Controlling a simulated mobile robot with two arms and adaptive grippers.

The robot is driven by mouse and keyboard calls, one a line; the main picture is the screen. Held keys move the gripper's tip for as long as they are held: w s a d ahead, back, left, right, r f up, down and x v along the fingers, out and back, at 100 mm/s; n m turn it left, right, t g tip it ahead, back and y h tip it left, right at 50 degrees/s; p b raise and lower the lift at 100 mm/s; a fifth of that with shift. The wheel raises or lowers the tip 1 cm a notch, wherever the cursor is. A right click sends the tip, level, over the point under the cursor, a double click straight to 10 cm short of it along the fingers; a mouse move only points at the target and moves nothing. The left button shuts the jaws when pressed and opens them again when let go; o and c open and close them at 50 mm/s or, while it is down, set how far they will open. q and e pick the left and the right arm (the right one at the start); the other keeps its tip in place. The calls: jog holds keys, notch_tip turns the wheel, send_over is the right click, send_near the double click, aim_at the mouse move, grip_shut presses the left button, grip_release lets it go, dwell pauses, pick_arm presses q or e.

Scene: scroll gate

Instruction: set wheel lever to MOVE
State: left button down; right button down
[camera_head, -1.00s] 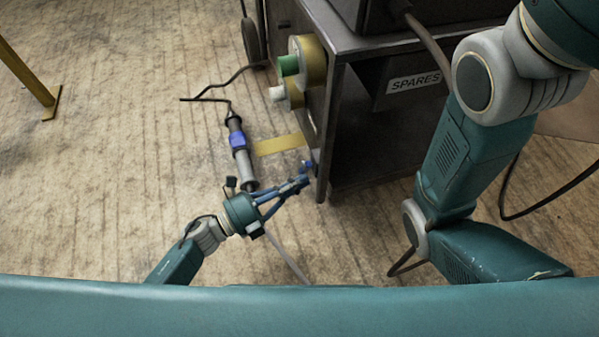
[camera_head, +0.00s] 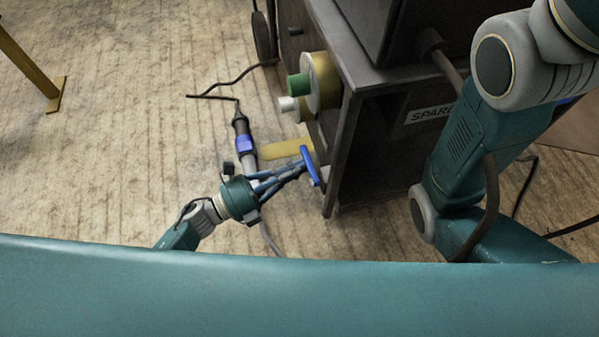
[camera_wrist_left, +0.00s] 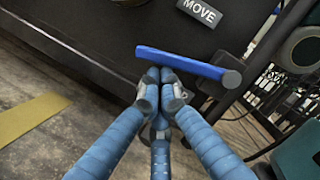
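The wheel lever is a blue bar (camera_head: 310,166) low on the side of the dark metal cart, near its front corner. In the left wrist view the lever (camera_wrist_left: 190,62) lies nearly crosswise, its right end slightly lower, with a round grey end. A MOVE label (camera_wrist_left: 200,11) is above it on the dark panel. My left gripper (camera_head: 303,164) is at the lever. In the left wrist view its blue fingertips (camera_wrist_left: 161,76) are together, right against the bar's near edge, and do not appear to wrap it. My right gripper is out of view.
The cart (camera_head: 343,150) carries a SPARES label (camera_head: 430,114) and tape rolls (camera_head: 320,80) on its side. A tool with a blue band (camera_head: 245,145) and cable lies on the floor beside a yellow floor strip (camera_head: 285,149). Floor at left is open, with a yellow post (camera_head: 55,92).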

pick_arm(q)
jog(key=shift+w+a+r+p, duration=0.1)
jog(key=shift+w+r+p, duration=0.15)
jog(key=shift+r, duration=0.2)
jog(key=shift+w+a+r+p, duration=0.15)
jog(key=shift+r+p, duration=0.1)
jog(key=shift+r, duration=0.3)
jog(key=shift+d, duration=0.1)
jog(key=s+a+f+b, duration=0.1)
jog(key=s+a+f, duration=0.1)
jog(key=a+f, duration=0.4)
jog(key=a, duration=0.3)
jog(key=shift+s+a+f+b, duration=0.2)
jog(key=shift+a+f+b, duration=0.05)
jog(key=shift+b, duration=0.1)
dwell(0.5)
